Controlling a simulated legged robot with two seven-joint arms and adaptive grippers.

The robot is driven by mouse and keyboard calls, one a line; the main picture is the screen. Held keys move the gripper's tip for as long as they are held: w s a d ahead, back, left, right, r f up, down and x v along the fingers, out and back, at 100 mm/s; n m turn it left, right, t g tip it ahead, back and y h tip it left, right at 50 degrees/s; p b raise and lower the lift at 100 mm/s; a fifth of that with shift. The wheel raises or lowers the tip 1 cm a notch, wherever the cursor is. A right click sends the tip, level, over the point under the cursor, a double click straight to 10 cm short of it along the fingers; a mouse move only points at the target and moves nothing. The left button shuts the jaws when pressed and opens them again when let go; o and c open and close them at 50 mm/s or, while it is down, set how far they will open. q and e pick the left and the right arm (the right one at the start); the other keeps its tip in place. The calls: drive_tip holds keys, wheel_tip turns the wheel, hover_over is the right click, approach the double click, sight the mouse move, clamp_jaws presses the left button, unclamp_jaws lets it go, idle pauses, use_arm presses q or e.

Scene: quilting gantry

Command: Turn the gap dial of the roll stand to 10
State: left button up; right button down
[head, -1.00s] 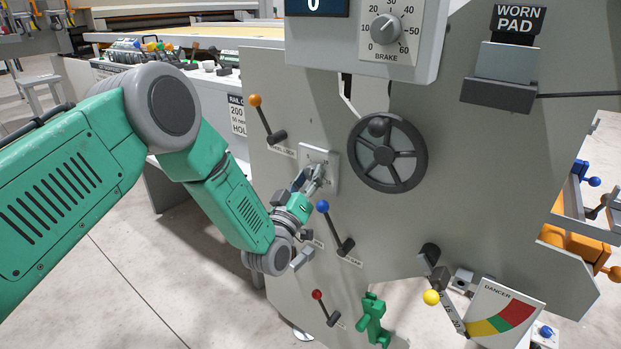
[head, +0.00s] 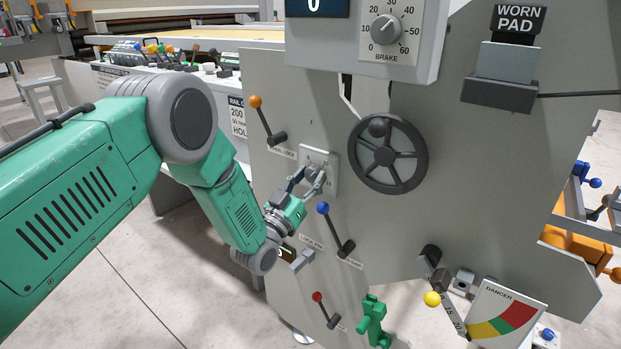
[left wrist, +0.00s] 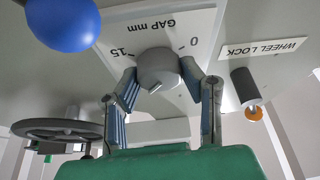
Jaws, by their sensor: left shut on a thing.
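The gap dial is a grey round knob (left wrist: 158,68) on a white plate (left wrist: 178,32) marked "GAP mm", with 0 and 15 legible, upside down in the left wrist view. In the head view the left gripper (head: 306,182) is at the dial plate (head: 328,160), largely covering the knob. My right gripper is not in view.
On the grey panel (head: 300,90) near the dial are an orange-knobbed lever (head: 264,116), a blue-knobbed lever (head: 335,227) and a black handwheel (head: 388,155). A red-knobbed lever (head: 325,310) and green handle (head: 372,322) sit lower. The brake dial (head: 386,29) is above.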

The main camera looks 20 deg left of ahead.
use_arm(q)
drive_tip(key=shift+s+f, duration=0.1)
drive_tip(key=shift+f, duration=0.3)
drive_tip(key=o, duration=1.1)
drive_tip(key=shift+o, duration=0.2)
drive_tip(key=shift+r, duration=0.15)
drive_tip(key=v, duration=1.2)
